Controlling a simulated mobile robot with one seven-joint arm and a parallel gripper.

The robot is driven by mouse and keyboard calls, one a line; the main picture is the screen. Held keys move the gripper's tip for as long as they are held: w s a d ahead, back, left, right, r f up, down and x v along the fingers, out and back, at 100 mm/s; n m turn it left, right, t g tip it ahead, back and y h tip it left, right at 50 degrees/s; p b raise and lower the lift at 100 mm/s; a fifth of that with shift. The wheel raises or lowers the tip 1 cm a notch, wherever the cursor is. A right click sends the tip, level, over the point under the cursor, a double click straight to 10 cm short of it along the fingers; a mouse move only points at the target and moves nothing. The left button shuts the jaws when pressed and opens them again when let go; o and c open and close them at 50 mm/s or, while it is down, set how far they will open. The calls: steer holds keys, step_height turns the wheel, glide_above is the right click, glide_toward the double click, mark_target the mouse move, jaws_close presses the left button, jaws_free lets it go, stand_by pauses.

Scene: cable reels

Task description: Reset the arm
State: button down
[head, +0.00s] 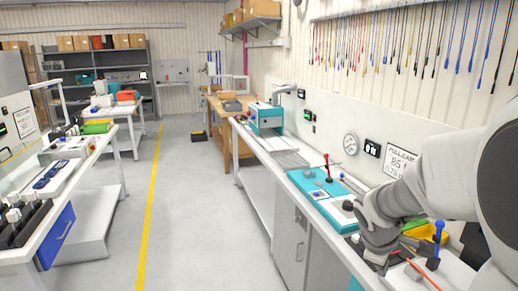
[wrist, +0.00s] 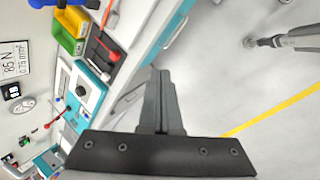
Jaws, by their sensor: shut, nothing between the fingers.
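My arm reaches in from the right side of the head view, over the near end of the right-hand bench (head: 262,150). My gripper (wrist: 160,78) shows in the wrist view with its two fingers together and nothing between them. In the head view the arm's wrist hides part of the bench top, and the fingertips cannot be made out. In the wrist view the fingers point past the bench's front edge, with grey floor beyond.
A teal fixture (head: 318,201) with a red lever stands on the bench beside my arm. Yellow (wrist: 68,46) and green bins (wrist: 75,22) lie near it. A left bench (head: 85,180) carries tools. The aisle floor (head: 200,220) with a yellow line is clear.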

steer(key=s+a+r+m+t+y, duration=0.1)
steer(key=s+a+r+m+y, duration=0.1)
steer(key=s+a+r+m, duration=0.3)
steer(key=s+a+r+m+t+y, duration=0.1)
steer(key=s+a+r+m, duration=0.3)
steer(key=s+a, duration=0.4)
steer(key=s+r+y, duration=0.1)
steer(key=s, duration=0.3)
steer(key=shift+s+a+r+m, duration=0.15)
steer(key=shift+s+a+m, duration=0.2)
steer(key=shift+s+m, duration=0.05)
steer(key=shift+d, duration=0.1)
